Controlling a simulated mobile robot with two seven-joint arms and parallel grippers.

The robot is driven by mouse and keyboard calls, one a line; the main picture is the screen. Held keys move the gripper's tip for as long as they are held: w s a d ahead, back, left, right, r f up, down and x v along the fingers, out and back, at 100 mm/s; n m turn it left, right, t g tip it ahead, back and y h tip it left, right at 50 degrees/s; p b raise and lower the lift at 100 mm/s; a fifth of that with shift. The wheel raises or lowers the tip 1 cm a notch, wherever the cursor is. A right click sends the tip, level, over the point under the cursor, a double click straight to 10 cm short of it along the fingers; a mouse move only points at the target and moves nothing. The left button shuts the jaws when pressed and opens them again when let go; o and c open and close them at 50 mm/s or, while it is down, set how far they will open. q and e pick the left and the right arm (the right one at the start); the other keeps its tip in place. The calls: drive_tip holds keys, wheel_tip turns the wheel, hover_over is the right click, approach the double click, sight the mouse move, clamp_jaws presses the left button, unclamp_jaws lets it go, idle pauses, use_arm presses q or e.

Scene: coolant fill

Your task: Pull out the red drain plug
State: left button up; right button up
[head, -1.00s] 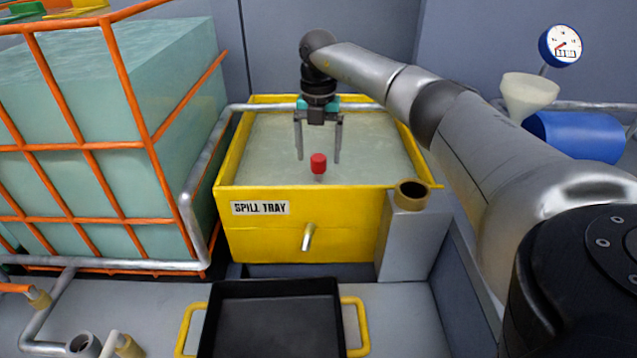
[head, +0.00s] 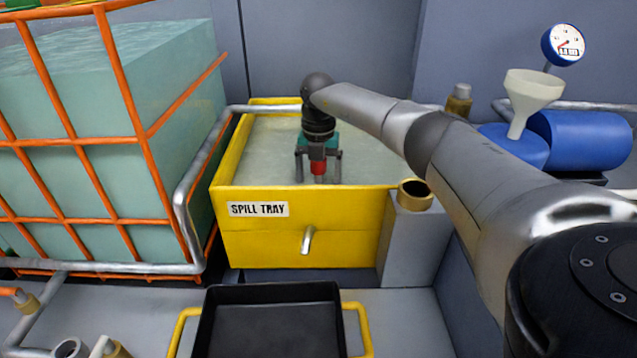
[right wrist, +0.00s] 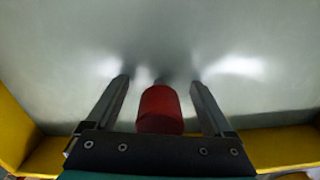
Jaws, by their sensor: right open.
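The red drain plug (head: 318,168) stands in the liquid of the yellow spill tray (head: 260,240), near its front wall. My right gripper (head: 319,181) points down over the plug, with its fingers apart on either side of it. In the right wrist view the plug (right wrist: 160,109) sits between the two open fingers (right wrist: 160,82), with a gap on each side. The plug's lower part is hard to make out in the head view. My left gripper is not in view.
A black pan (head: 270,320) with yellow handles lies in front of the tray. An orange-caged tank (head: 150,130) stands left. A grey block with a brass ring (head: 415,194) adjoins the tray's right side. A funnel (head: 533,88) and blue tank (head: 585,138) are farther right.

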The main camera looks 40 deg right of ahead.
sight(317, 169)
clamp_jaws()
drive_tip(key=c, duration=0.7)
unclamp_jaws()
drive_tip(key=c, duration=0.4)
drive_tip(key=shift+c, duration=0.2)
drive_tip(key=shift+r+p, duration=0.3)
drive_tip(key=shift+p, duration=0.1)
drive_tip(key=shift+r+p, duration=2.35)
drive_tip(key=shift+p, duration=0.25)
